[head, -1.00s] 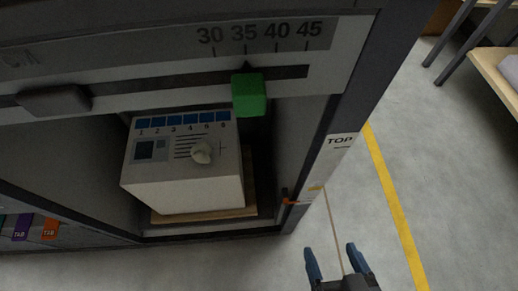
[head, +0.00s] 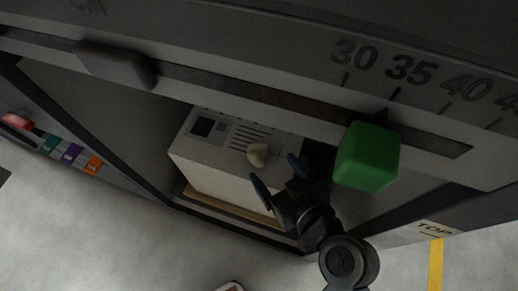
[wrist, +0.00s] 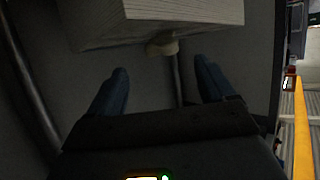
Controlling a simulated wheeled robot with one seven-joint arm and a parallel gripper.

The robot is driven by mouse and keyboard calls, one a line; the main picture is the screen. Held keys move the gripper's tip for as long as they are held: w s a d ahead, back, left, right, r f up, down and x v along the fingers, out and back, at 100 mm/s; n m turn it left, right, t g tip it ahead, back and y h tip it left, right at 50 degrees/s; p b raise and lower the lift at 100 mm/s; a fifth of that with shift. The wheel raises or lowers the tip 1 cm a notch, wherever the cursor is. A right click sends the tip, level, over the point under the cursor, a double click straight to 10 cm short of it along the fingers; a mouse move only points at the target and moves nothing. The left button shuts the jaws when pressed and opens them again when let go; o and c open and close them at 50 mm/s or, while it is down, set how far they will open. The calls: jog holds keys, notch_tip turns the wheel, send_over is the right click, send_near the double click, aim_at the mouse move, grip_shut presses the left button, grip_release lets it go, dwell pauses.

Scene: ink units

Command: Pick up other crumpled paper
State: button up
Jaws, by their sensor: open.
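A small pale crumpled paper lump (head: 257,154) rests on top of the white box (head: 225,185) in the head view, beside its printed lines. In the wrist view a pale lump (wrist: 162,47) shows at the edge of the box (wrist: 160,18), ahead of the fingers and between them. My gripper (head: 276,172) is open and empty, with blue fingertips just in front of the lump and to its right. The wrist view shows both fingers (wrist: 161,68) apart with nothing between their tips. Whether a finger touches the box cannot be told.
The box sits on a wooden board (head: 196,198) inside a dark cabinet bay. A scale rail with a green slider (head: 367,157) and a grey slider (head: 112,62) runs above the opening. Coloured tabs (head: 72,153) are at the left. Open grey floor lies in front.

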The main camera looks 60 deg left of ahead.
aim_at(261, 158)
jog(key=shift+f+b+x, duration=0.2)
jog(key=shift+b+x, duration=0.3)
jog(key=shift+x, duration=2.8)
jog(key=shift+s, duration=0.15)
jog(key=shift+c, duration=0.4)
jog(key=shift+d, duration=0.1)
jog(key=c, duration=1.1)
